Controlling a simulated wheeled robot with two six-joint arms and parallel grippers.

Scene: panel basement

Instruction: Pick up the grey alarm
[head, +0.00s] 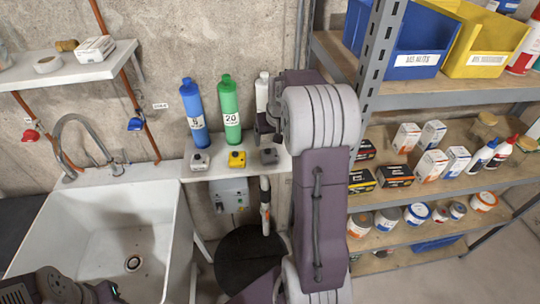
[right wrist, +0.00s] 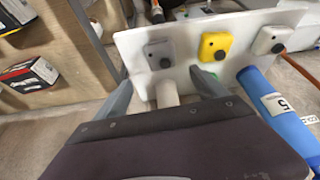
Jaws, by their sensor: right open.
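The grey alarm (head: 268,156) is a small dark grey box at the right end of the small white shelf (head: 222,175), right of a yellow alarm (head: 237,158) and a paler one (head: 200,160). In the right wrist view the grey alarm (right wrist: 160,54) is at the left end of the row. My right gripper (head: 262,127) is above and behind the grey alarm, by the white bottle (head: 262,92). Its fingers (right wrist: 163,88) are apart, with the white bottle (right wrist: 167,94) showing between them. The left arm's end (head: 85,291) shows at the bottom left; its jaws are unclear.
A blue bottle (head: 193,112) and a green bottle (head: 229,108) stand behind the alarms. A sink (head: 110,225) lies to the left. A metal rack (head: 380,60) with boxes and cans stands right, close to my right arm.

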